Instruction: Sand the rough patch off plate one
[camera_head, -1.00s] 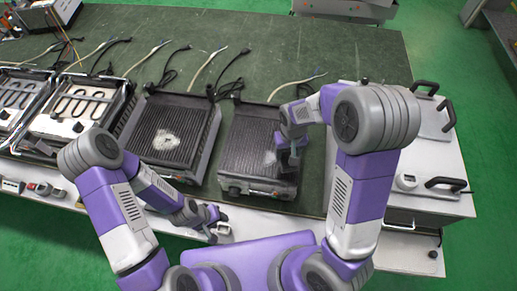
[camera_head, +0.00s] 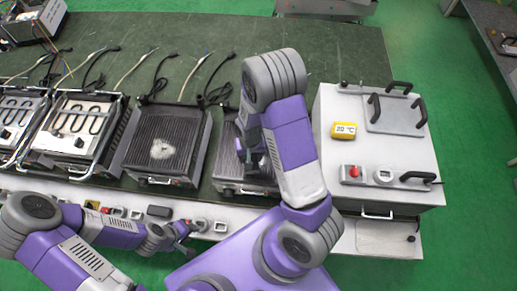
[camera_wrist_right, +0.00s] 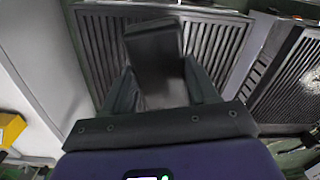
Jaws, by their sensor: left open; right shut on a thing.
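Two dark ribbed plates sit on the green bench. The left one (camera_head: 140,150) carries a pale rough patch (camera_head: 162,149); the plate and patch also show at the right of the right wrist view (camera_wrist_right: 312,70). The right plate (camera_head: 224,162) is partly hidden by my right arm. I cannot tell which is plate one. My right gripper (camera_wrist_right: 160,88) is shut on a dark block (camera_wrist_right: 153,40) over the right plate; whether the block touches the ribs is unclear. My left gripper (camera_head: 187,238) is open and empty, near the bench's front edge.
Open units with heating coils (camera_head: 75,125) stand at the left. Loose cables lie behind the plates. Small parts line the front ledge.

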